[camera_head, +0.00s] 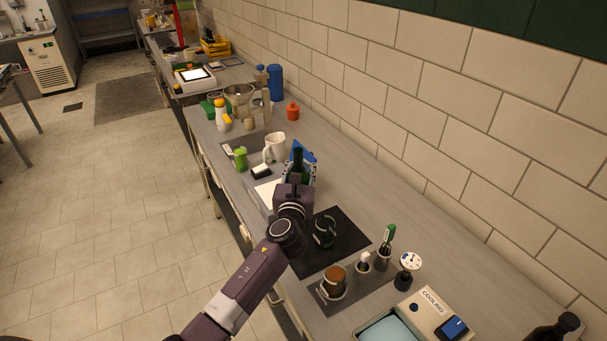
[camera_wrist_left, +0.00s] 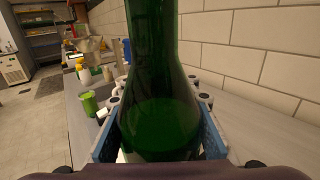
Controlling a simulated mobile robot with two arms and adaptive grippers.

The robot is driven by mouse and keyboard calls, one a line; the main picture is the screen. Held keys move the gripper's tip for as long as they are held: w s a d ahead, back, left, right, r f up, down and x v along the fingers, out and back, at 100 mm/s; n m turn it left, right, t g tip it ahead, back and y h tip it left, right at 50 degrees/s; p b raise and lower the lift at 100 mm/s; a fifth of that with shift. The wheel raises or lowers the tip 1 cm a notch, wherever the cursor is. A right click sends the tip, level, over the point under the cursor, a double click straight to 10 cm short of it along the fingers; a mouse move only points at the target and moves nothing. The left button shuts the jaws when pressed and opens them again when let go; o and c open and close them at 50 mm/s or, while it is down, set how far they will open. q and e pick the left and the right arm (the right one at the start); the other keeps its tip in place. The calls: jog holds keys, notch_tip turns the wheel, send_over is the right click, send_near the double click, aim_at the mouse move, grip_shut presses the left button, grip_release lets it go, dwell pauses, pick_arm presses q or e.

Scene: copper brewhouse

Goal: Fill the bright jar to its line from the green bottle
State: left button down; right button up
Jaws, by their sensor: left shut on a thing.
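My left gripper (camera_head: 298,177) is shut on the green bottle (camera_head: 297,158), over the counter just behind the black mat (camera_head: 346,234). In the left wrist view the dark green bottle (camera_wrist_left: 160,95) stands between the blue finger pads, looking upright, with its foot hidden. A small glass jar (camera_head: 325,232) stands on the black mat, beside my wrist. It looks dark against the mat, and neither a fill line nor its contents can be made out.
In front of the mat, a tray (camera_head: 372,287) holds a brown-topped jar (camera_head: 334,281) and small vessels. A white jug (camera_head: 275,148) and green cup (camera_head: 241,158) stand behind. The tiled wall bounds the counter.

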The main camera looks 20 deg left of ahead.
pick_arm(q)
notch_tip(320, 180, down, 10)
jog(key=a+m+t+h+b, duration=0.1)
jog(key=a+m+t+b, duration=0.15)
jog(key=m+b, duration=0.9)
jog(key=r+m, duration=0.1)
jog(key=r+m+p, duration=0.1)
jog(key=r+m, duration=0.1)
jog(key=r+m+h+p, duration=0.1)
jog(key=shift+s+d+r+m, duration=0.1)
jog(key=shift+d+r+m, duration=0.05)
jog(key=shift+d+m, duration=0.2)
jog(key=shift+r+h, duration=0.15)
jog(key=shift+h, duration=0.15)
jog(key=shift+r+m+p, duration=0.2)
jog(key=shift+m+p, duration=0.4)
jog(key=shift+p, duration=0.1)
